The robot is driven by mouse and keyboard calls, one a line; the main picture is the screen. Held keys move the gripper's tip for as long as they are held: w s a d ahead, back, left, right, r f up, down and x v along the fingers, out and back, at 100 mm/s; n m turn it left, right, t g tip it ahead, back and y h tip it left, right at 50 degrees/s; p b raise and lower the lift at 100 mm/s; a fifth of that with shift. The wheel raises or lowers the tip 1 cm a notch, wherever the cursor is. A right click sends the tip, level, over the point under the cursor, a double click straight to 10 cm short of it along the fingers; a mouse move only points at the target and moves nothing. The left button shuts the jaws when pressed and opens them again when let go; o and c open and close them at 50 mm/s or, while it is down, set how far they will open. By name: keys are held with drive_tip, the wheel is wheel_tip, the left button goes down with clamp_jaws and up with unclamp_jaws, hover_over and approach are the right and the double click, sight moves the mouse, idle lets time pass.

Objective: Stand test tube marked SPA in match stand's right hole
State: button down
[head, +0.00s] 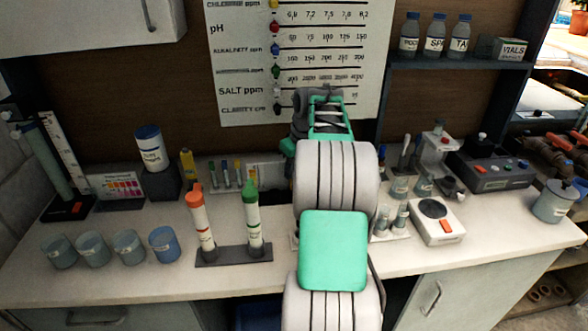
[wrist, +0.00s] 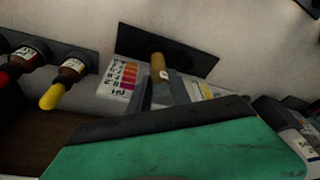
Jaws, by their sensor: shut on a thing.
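In the wrist view my gripper (wrist: 162,92) shows behind its green and black housing. A short amber tube (wrist: 158,67) with a small white label stands out at its fingertips. It appears to be the held test tube, but its marking is too small to read. A dark flat plate (wrist: 190,52) lies behind the tube. A colour-patch card (wrist: 122,78) is just left of the fingers. I cannot tell which part is the match stand, and its holes do not show. In the head view my arm hides the gripper and tube.
In the head view a dark rack (head: 233,256) holds an orange-capped tube (head: 201,222) and a green-capped tube (head: 252,218). Several cups (head: 128,246) stand at the left. A small scale (head: 436,222) sits at the right.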

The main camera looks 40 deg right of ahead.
drive_tip(key=shift+f+b, duration=0.6)
drive_tip(key=shift+f, duration=0.35)
drive_tip(key=shift+f, duration=0.15)
drive_tip(key=c, duration=1.1)
unclamp_jaws()
drive_tip(key=shift+a, duration=0.1)
drive_tip(key=shift+d+r+p, duration=0.2)
drive_tip(key=shift+r+p, duration=0.25)
drive_tip(key=shift+r, duration=0.2)
wheel_tip(320, 180, up, 6)
drive_tip(key=p, duration=0.5)
drive_tip(key=shift+a, duration=0.1)
drive_tip(key=shift+f, duration=0.1)
